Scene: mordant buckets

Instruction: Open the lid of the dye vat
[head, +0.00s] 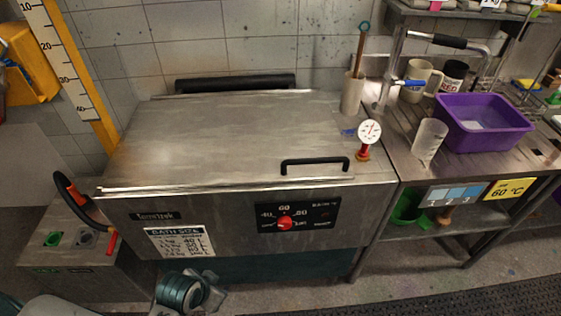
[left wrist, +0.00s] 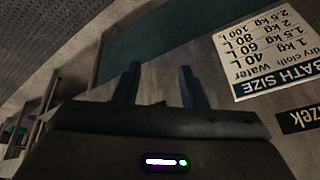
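The dye vat (head: 240,243) is a wide steel box against the tiled wall. Its lid (head: 230,140) lies flat and shut, with a black bar handle (head: 315,165) near its front right edge. My left gripper (left wrist: 157,75) is open and empty in the left wrist view, its two fingers apart. It is near the vat's front, with the bath size label (left wrist: 265,50) upside down to its right. In the head view my teal arm part shows low in front of the vat, well below and left of the handle. My right gripper is not in view.
A thermometer dial (head: 369,132) stands by the lid's right edge, and a holder (head: 353,93) with a stick is behind it. A red dial (head: 285,223) is on the front. A bench with a purple tub (head: 482,142) and beaker (head: 429,139) adjoins right. A small unit (head: 75,262) stands left.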

